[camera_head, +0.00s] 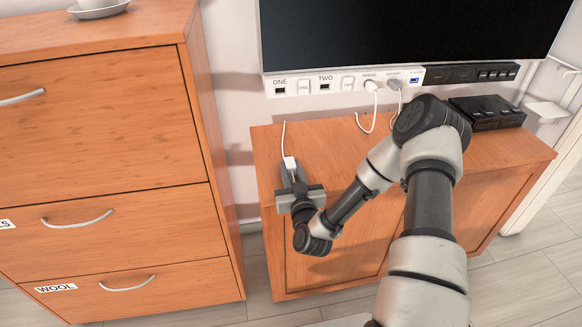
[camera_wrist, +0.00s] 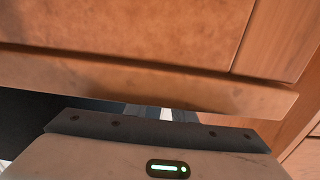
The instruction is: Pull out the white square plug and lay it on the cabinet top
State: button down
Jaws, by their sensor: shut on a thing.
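The white square plug (camera_head: 290,163) is between the fingertips of my gripper (camera_head: 291,177) in the head view, with its thin white cable rising from it. My gripper is shut on it, over the left part of the cabinet top (camera_head: 325,150). I cannot tell whether the plug touches the wood. In the wrist view, a small white piece (camera_wrist: 165,114) shows between my fingers; most of the plug is hidden. The socket strip (camera_head: 337,83) under the screen holds a white plug (camera_head: 371,87) and a grey plug (camera_head: 394,85).
A tall drawer cabinet (camera_head: 110,130) stands close on the left, with a dish (camera_head: 98,8) on top. A black box (camera_head: 487,112) sits at the right end of the low cabinet. Another white cable (camera_head: 363,122) hangs to the cabinet top. The middle top is partly behind my arm.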

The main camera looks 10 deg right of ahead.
aim_at(292, 172)
jog(key=c, duration=1.4)
grip_release()
jog(key=shift+s, duration=0.15)
jog(key=shift+s, duration=2.75)
jog(key=shift+s, duration=0.1)
